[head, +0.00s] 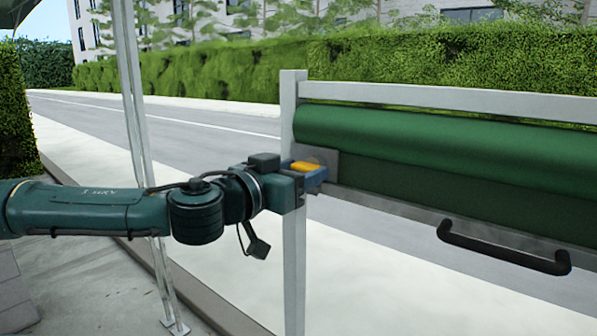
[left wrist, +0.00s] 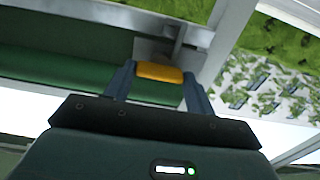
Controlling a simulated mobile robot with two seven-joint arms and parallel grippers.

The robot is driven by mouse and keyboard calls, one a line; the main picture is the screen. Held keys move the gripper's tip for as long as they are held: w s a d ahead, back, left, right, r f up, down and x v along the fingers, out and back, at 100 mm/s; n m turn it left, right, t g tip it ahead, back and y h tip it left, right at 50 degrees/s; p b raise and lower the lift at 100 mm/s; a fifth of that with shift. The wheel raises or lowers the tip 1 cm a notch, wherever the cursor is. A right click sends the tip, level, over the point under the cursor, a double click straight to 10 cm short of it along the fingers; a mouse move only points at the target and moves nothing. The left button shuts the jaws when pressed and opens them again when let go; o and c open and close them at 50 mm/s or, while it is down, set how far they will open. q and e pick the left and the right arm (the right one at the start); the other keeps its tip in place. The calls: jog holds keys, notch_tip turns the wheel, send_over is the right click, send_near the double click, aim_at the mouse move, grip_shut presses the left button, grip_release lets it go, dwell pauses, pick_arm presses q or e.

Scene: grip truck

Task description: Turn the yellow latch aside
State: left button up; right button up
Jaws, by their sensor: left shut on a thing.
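The yellow latch (head: 305,167) sits at the left end of the green roll, near the upright grey post. My left gripper (head: 316,177) comes in from the left and is shut on the latch. In the left wrist view, the yellow latch (left wrist: 160,72) lies between the two blue fingers of the left gripper (left wrist: 158,84). A grey plate (head: 330,160) stands just behind the latch, and the gripper hides part of the latch's mount. My right gripper is not in view.
A green roll (head: 450,145) hangs under a pale top rail (head: 450,98). A black handle (head: 503,247) is on the lower bar at right. The grey post (head: 293,250) stands beside my left gripper. A road and hedge lie behind.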

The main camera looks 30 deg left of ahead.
pick_arm(q)
jog(key=shift+m+b, duration=0.3)
jog(key=shift+m, duration=0.2)
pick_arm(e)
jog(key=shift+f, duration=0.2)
pick_arm(q)
jog(key=shift+m+b, duration=0.55)
jog(key=shift+m, duration=0.45)
jog(key=m+b, duration=0.1)
jog(key=m, duration=0.4)
jog(key=shift+b, duration=0.3)
jog(key=m, duration=0.4)
jog(key=shift+b, duration=0.3)
jog(key=m, duration=0.3)
jog(key=shift+m+b, duration=0.35)
jog(key=shift+m, duration=1.05)
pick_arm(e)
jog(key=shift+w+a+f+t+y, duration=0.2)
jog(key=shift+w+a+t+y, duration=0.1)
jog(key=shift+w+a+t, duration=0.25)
pick_arm(q)
jog(key=shift+m, duration=0.3)
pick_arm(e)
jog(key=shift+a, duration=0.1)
pick_arm(q)
jog(key=o, duration=1)
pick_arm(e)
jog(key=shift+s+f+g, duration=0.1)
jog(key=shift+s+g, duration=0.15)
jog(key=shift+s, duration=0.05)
